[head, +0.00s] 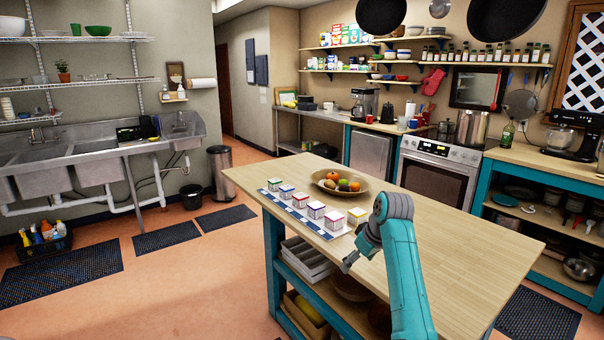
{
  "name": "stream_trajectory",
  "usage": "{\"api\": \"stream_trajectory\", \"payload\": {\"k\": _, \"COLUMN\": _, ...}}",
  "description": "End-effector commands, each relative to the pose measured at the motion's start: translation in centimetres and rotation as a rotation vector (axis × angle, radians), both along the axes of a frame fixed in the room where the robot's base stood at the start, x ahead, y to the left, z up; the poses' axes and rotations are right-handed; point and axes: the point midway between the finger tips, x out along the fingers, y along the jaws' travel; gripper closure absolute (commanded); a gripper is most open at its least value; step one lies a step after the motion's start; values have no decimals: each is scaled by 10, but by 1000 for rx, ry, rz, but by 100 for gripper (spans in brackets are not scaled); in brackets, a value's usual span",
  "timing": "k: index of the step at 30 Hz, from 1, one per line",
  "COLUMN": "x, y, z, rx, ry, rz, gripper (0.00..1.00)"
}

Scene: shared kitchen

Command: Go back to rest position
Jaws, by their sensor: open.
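My gripper (349,262) is at the near left edge of the wooden island table (455,232), at the end of my teal arm. It is small and dark in the head view, and its jaws are open with nothing seen between them. A row of several small boxes with coloured tops stands on a blue and white mat (322,234) on the table, beyond my gripper. The nearest box on the mat (334,221) has a red top. A yellow-topped box (357,215) stands to its right, close to my arm and partly hidden by it.
A fruit bowl (323,181) stands at the far end of the island. White trays (300,262) and bowls sit on its lower shelf. The right part of the tabletop is bare. Sinks (100,170) line the left wall, with open floor (185,275) between. An oven (435,180) stands behind.

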Motion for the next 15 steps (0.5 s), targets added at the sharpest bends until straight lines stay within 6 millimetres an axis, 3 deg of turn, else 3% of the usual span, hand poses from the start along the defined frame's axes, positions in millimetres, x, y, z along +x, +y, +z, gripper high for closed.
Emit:
{"api": "stream_trajectory", "payload": {"k": 8, "x": -14, "y": 0, "z": -67, "rx": 11, "ry": -35, "rz": -52, "gripper": 14}}
{"api": "stream_trajectory", "payload": {"k": 15, "x": -48, "y": -2, "z": -153, "rx": 28, "ry": -100, "rz": -127, "gripper": 14}}
